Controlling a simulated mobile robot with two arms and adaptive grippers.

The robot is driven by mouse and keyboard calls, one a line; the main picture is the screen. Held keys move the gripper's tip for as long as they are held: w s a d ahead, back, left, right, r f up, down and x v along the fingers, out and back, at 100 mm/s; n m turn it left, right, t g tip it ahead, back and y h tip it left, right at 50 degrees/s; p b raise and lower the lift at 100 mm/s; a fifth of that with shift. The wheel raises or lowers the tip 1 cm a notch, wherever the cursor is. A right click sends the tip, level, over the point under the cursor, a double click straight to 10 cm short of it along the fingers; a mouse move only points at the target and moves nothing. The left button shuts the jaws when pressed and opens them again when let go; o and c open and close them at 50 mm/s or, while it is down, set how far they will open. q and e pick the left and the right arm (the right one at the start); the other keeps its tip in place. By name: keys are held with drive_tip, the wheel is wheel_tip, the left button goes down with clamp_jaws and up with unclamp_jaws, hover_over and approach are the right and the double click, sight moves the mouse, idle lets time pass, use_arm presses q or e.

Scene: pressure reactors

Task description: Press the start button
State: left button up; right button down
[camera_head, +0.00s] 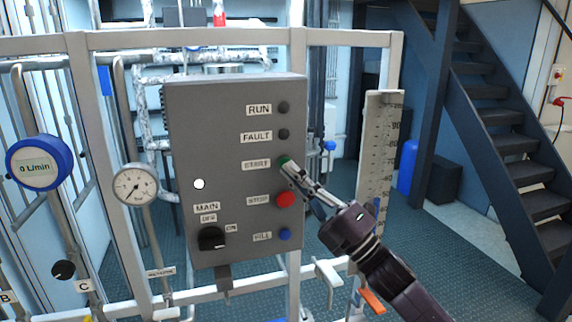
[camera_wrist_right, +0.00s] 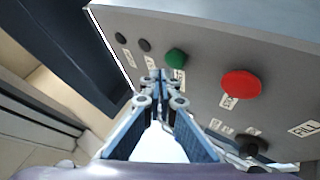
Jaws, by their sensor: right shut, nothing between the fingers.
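The green start button (camera_head: 284,161) sits on the grey control panel (camera_head: 205,130), right of its START label. In the right wrist view the green button (camera_wrist_right: 176,58) is just beyond my fingertips. My right gripper (camera_head: 289,167) is shut and empty, its tips at the button in the head view. I cannot tell whether they touch it or whether the button is pressed in. My left gripper is in neither view.
The red stop button (camera_head: 285,200) is just below, with a blue button (camera_head: 284,234) under it. Dark RUN (camera_head: 284,107) and FAULT (camera_head: 284,133) lamps are above. A black main knob (camera_head: 211,238) is lower left. A ruler-like scale (camera_head: 379,150) stands right of the panel.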

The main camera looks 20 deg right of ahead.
drive_tip(key=shift+w, duration=0.15)
idle(0.7)
drive_tip(key=shift+w, duration=0.3)
drive_tip(key=shift+w, duration=0.4)
idle(0.7)
drive_tip(key=shift+s, duration=0.9)
drive_tip(key=shift+s+d+b, duration=0.1)
drive_tip(key=shift+s+b, duration=0.35)
drive_tip(key=shift+s, duration=2)
